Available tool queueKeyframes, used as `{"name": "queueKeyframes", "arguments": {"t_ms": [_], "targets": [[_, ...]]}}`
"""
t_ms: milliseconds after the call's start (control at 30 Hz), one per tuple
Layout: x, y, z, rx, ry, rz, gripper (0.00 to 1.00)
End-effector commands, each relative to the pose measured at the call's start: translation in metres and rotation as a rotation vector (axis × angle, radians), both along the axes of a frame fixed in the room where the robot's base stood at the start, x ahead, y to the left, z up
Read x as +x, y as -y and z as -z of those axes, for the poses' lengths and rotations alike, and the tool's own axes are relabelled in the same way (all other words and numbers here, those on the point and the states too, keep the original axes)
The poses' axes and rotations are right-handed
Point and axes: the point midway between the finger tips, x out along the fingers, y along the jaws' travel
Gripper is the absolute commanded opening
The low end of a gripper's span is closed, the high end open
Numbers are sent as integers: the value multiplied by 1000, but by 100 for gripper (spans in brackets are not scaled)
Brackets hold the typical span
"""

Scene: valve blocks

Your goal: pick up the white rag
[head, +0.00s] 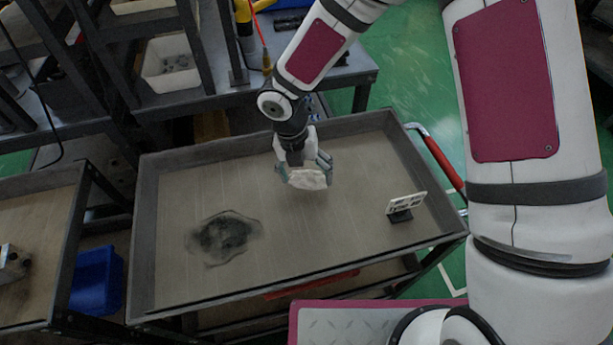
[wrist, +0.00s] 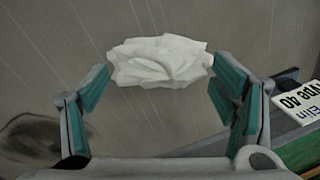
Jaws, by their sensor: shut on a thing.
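The white rag (head: 307,179) is a crumpled bundle between the fingers of my gripper (head: 305,177), over the middle of the cart's tray (head: 180,280). In the wrist view the rag (wrist: 160,61) sits between the teal fingertips of my gripper (wrist: 160,88). The fingers are shut on it from both sides. The rag appears held above the tray floor, but the exact gap is hard to tell. Its underside is hidden.
A dark stain (head: 223,237) marks the tray's left part. A small sign (head: 405,207) on a black base stands at the right; it also shows in the wrist view (wrist: 298,103). The tray has raised edges and a red handle (head: 440,163). A blue bin (head: 97,281) is at left.

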Motion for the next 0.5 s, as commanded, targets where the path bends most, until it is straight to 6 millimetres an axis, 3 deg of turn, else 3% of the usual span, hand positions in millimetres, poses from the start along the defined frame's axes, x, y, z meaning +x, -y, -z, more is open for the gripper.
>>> {"name": "queueKeyframes", "arguments": {"t_ms": [300,500], "targets": [[-82,-13,-6,-3,-3,-12,56],[-123,-19,-10,-1,-3,-9,56]]}}
